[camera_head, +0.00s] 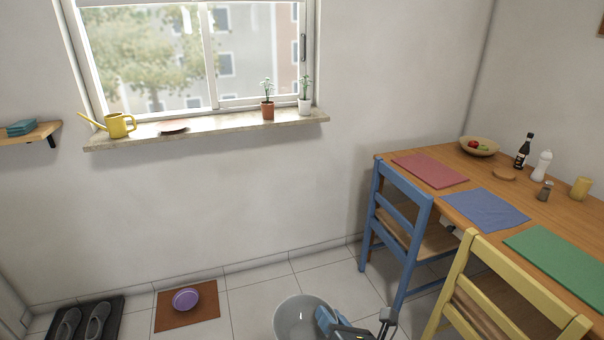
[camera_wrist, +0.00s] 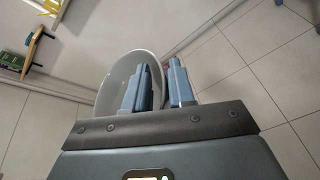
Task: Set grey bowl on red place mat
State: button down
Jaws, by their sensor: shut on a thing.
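The grey bowl (camera_head: 300,318) is at the bottom middle of the head view, seen from above and looking empty. My gripper (camera_head: 335,321) is shut on its right rim. In the wrist view the bowl (camera_wrist: 118,80) shows beyond my gripper (camera_wrist: 160,85), with one blue finger inside it and one outside. The bowl is held above the floor. The red place mat (camera_head: 430,170) lies flat and bare on the wooden table at the right, at the far left end of the row of mats.
The table (camera_head: 497,178) also bears a blue mat (camera_head: 485,208), a green mat (camera_head: 562,255), a fruit bowl (camera_head: 480,147), a dark bottle (camera_head: 524,151) and shakers. A blue chair (camera_head: 402,215) and a yellow chair (camera_head: 500,295) stand at its near side. Shoes (camera_head: 84,322) lie on the floor at left.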

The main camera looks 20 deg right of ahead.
aim_at(422, 164)
jog(key=i+j, duration=0.1)
jog(key=i, duration=1.2)
jog(key=i+z, duration=0.3)
jog(key=i+j+z, duration=0.1)
jog(key=i+z, duration=0.4)
jog(key=z, duration=0.15)
jog(key=i+j+z, duration=0.15)
jog(key=z, duration=0.25)
jog(key=i+j+z, duration=0.15)
jog(key=z, duration=0.25)
jog(key=i+j+z, duration=0.25)
jog(key=z, duration=0.15)
